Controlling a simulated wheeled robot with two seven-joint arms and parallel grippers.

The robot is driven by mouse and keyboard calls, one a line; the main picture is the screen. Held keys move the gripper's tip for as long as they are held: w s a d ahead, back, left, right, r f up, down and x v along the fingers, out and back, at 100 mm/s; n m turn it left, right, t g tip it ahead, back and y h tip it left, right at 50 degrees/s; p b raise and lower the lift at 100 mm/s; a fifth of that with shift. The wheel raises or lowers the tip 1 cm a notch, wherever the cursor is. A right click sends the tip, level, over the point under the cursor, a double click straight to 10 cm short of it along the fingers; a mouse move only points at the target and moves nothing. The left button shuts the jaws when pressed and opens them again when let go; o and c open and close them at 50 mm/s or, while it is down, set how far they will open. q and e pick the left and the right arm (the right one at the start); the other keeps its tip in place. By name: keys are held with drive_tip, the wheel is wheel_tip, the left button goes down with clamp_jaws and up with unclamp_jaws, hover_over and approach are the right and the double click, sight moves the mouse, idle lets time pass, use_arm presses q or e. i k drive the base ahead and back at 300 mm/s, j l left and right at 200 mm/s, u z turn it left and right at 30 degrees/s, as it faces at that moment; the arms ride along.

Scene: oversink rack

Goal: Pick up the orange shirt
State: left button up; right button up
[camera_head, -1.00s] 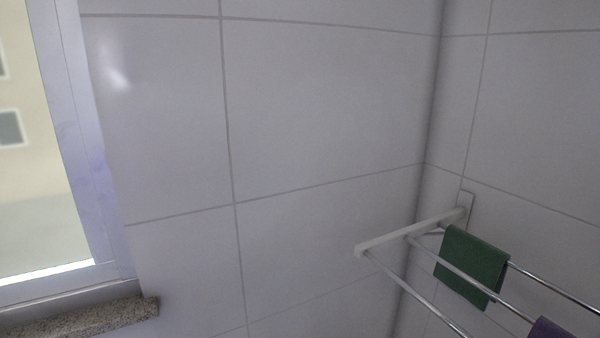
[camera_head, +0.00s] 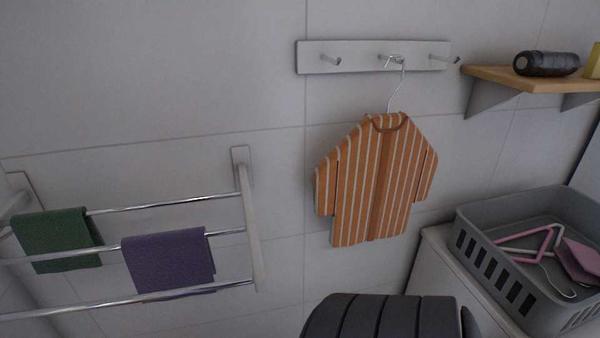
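The orange shirt (camera_head: 376,185) with pale vertical stripes hangs on a thin wire hanger (camera_head: 397,92) against the tiled wall. The hanger's hook sits on the middle hook of a grey hook rail (camera_head: 360,57). The shirt hangs slightly tilted and nothing covers it. Neither of my grippers shows in the head view.
A towel rack (camera_head: 250,225) with a green cloth (camera_head: 57,240) and a purple cloth (camera_head: 168,262) is at left. At right, a grey basket (camera_head: 490,265) holds pink and white hangers, below a wooden shelf (camera_head: 545,80) with a dark rolled item (camera_head: 546,63). A dark ribbed object (camera_head: 385,318) is at the bottom.

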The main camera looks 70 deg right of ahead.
sight(369, 184)
drive_tip(key=z, duration=2.8)
drive_tip(key=j+u, duration=0.1)
drive_tip(key=u, duration=0.4)
drive_tip(key=k+j+u, duration=0.1)
drive_tip(key=u, duration=0.35)
drive_tip(key=j+u, duration=0.2)
drive_tip(key=u, duration=0.3)
drive_tip(key=z, duration=1.65)
drive_tip(key=i+l+u, duration=0.1)
drive_tip(key=l+u, duration=0.7)
drive_tip(key=l, duration=0.15)
drive_tip(key=l+u, duration=0.4)
drive_tip(key=k+l+u, duration=0.1)
drive_tip(key=l+u, duration=0.3)
drive_tip(key=l, duration=0.2)
drive_tip(key=k+l+u, duration=0.15)
drive_tip(key=l+u, duration=0.25)
